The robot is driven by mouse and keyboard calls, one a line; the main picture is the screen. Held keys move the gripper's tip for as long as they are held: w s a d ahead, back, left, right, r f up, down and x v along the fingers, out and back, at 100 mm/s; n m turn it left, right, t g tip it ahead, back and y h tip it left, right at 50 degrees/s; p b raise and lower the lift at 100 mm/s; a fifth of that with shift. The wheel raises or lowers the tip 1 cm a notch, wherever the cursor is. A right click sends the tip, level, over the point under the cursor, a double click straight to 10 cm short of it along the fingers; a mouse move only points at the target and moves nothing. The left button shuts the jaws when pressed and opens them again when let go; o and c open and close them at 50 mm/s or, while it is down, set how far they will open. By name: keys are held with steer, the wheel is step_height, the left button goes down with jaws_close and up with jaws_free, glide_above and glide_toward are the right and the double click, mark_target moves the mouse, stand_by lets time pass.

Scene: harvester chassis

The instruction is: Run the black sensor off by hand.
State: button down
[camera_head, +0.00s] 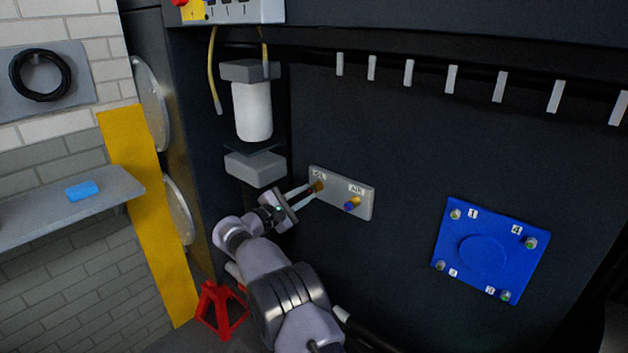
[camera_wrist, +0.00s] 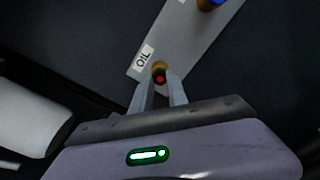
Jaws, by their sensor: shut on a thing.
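A grey plate (camera_head: 336,194) on the dark chassis wall carries two fittings, one by an "OIL" label and one by a label that looks like "AIR". The plate also shows in the wrist view (camera_wrist: 185,42). The black sensor (camera_wrist: 159,77) sits at the OIL fitting, dark with a red centre and brass behind it. My gripper (camera_head: 314,189) reaches the OIL fitting from the lower left. In the wrist view my gripper (camera_wrist: 160,84) has its two fingers shut on the sensor's sides. The fingers hide part of it. A blue sensor (camera_head: 350,206) sits at the other fitting.
A white filter (camera_head: 252,110) hangs above left of the plate, with a grey block (camera_head: 255,168) below it. A blue cover (camera_head: 490,250) with several bolts is at the right. A red stand (camera_head: 222,309) stands on the floor. The wall between plate and cover is clear.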

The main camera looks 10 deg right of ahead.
steer(key=n+p, duration=0.2)
steer(key=n, duration=0.1)
steer(key=n+p, duration=0.1)
steer(key=n, duration=0.1)
steer(key=shift+r, duration=0.3)
steer(key=n, duration=0.4)
steer(key=n+p, duration=0.1)
steer(key=n, duration=0.1)
steer(key=shift+s+f, duration=0.1)
steer(key=shift+f, duration=0.2)
steer(key=n, duration=0.6)
steer(key=shift+a+f+p, duration=0.1)
steer(key=shift+p, duration=0.2)
steer(key=n, duration=0.5)
steer(key=shift+s+a, duration=0.15)
steer(key=c, duration=1.8)
jaws_free()
jaws_close()
